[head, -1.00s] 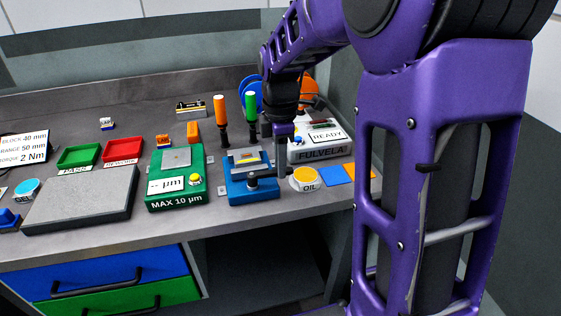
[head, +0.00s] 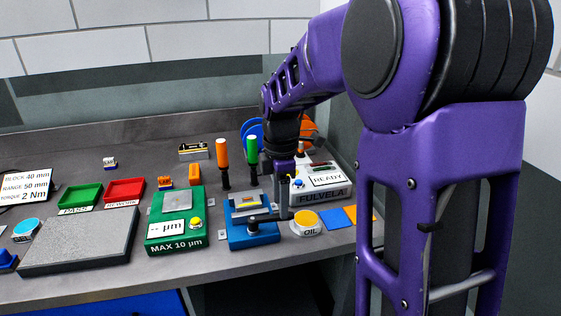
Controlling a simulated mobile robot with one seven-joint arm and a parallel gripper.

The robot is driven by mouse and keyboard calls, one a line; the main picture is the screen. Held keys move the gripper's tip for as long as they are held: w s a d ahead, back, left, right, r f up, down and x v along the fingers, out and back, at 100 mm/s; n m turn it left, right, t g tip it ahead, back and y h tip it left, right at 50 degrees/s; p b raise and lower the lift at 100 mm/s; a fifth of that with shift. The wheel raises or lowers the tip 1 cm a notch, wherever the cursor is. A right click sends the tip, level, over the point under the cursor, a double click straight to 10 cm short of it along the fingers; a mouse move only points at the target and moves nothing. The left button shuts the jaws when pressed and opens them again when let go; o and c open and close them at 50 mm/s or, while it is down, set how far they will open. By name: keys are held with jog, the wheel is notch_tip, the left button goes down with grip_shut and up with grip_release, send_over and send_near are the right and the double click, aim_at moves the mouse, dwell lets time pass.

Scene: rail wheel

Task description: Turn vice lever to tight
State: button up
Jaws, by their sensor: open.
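The vice (head: 252,237) has a blue base with a grey and yellow block in its top, and stands near the bench's front edge. Its dark lever (head: 268,217) runs to the right from a round pivot at the front. My gripper (head: 284,212) points down at the right end of the lever. A purple finger stands at or very near the lever tip; I cannot tell if it touches. The gripper appears empty, and the gap between its fingers is hard to see from here.
The yellow-topped oil tin (head: 305,221) stands close to the right of the lever. The green gauge (head: 175,232) is left of the vice. Orange (head: 222,155) and green (head: 252,152) handled tools stand behind.

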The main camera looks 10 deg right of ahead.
notch_tip(320, 180, up, 16)
jog(key=p, duration=0.2)
jog(key=shift+f, duration=0.2)
